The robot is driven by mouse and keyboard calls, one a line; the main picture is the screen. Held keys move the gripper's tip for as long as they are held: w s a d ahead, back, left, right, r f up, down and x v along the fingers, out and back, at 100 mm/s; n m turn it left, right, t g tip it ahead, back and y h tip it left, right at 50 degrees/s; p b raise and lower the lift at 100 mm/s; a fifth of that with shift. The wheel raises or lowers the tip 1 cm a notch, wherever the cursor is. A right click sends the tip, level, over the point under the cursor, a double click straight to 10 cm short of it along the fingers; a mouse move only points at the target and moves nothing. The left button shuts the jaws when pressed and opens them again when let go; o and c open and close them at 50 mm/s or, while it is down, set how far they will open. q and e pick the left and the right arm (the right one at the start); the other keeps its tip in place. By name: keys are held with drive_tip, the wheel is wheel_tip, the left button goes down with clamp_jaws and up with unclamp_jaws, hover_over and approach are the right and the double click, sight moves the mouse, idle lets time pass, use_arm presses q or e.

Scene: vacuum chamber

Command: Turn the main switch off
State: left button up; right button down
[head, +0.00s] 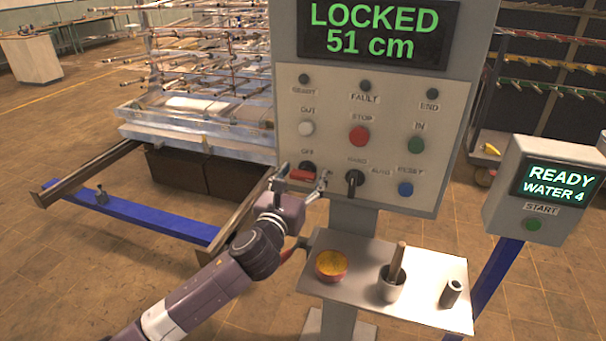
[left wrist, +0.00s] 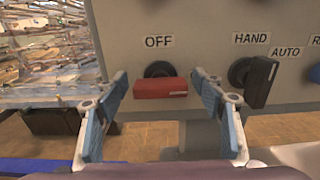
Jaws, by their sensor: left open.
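The main switch is a red handle (head: 301,175) on a dark round base, below the OFF label on the grey control panel (head: 440,190). In the left wrist view the red handle (left wrist: 160,88) lies horizontal, with the OFF label above it. My left gripper (head: 303,182) is in front of the switch. Its fingers are open, one on each side of the handle in the left wrist view (left wrist: 160,92), with a gap at both ends. I cannot tell whether a finger touches it. My right gripper is not in view.
A black HAND/AUTO knob (head: 354,182) sits just right of the switch, with push buttons above. Below the panel, a shelf (head: 430,305) holds a bowl (head: 331,265), a mortar with pestle (head: 391,284) and a dark cylinder (head: 451,293). A READY box (head: 505,190) stands right.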

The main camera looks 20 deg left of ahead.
use_arm(q)
drive_tip(key=c, duration=1.2)
drive_tip(key=shift+o, duration=0.2)
drive_tip(key=shift+n, duration=0.3)
drive_tip(key=shift+r+n+p, duration=0.1)
drive_tip(key=shift+n+p, duration=0.4)
drive_tip(key=shift+n, duration=0.4)
drive_tip(key=n+p, duration=0.1)
drive_tip(key=n, duration=0.4)
drive_tip(key=shift+a, duration=0.1)
drive_tip(key=n, duration=0.5)
drive_tip(key=shift+n+p, duration=0.35)
drive_tip(key=shift+n, duration=0.05)
drive_tip(key=n, duration=0.4)
drive_tip(key=shift+a+f+n, duration=0.1)
drive_tip(key=shift+f+n, duration=0.15)
drive_tip(key=shift+n, duration=0.05)
